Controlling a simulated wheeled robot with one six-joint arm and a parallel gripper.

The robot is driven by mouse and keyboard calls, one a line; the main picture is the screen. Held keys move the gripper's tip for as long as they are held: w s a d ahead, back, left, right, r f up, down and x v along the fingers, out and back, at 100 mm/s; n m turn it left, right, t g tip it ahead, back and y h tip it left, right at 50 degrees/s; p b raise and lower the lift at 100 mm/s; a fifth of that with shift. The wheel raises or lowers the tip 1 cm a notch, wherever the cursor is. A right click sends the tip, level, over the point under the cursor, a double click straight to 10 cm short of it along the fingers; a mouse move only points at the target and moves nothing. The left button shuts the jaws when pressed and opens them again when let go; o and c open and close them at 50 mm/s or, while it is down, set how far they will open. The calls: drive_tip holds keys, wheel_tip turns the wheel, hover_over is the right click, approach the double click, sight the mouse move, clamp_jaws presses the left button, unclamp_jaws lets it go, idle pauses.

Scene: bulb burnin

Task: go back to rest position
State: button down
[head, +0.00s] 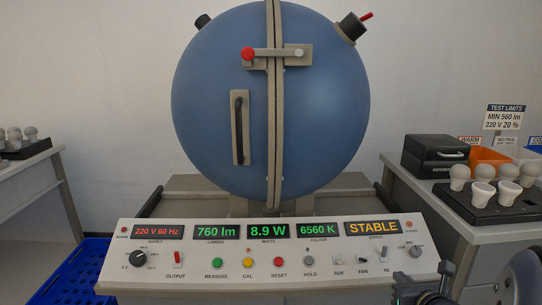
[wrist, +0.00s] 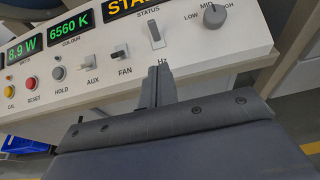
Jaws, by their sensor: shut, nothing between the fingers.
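My gripper (wrist: 161,76) is shut and empty in the wrist view, its fingertips just in front of the console's lower front edge, below the Hz switch (wrist: 155,33). In the head view part of my gripper (head: 445,270) shows at the lower right, by the right end of the control console (head: 255,290). The console's displays read 220 V 60 Hz, 760 lm, 8.9 W, 6560 K and STABLE. Whether the fingers touch the console I cannot tell.
The large blue sphere (head: 215,90), its latch (head: 280,55) across the seam, stands behind the console. A right table (head: 415,150) holds a dark bulb tray (head: 490,215), a black box (head: 435,150) and an orange bin (head: 490,157). A blue crate (head: 75,275) sits at lower left.

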drive_tip(key=shift+s+r, duration=0.15)
drive_tip(key=shift+s, duration=0.45)
drive_tip(key=shift+w, duration=0.1)
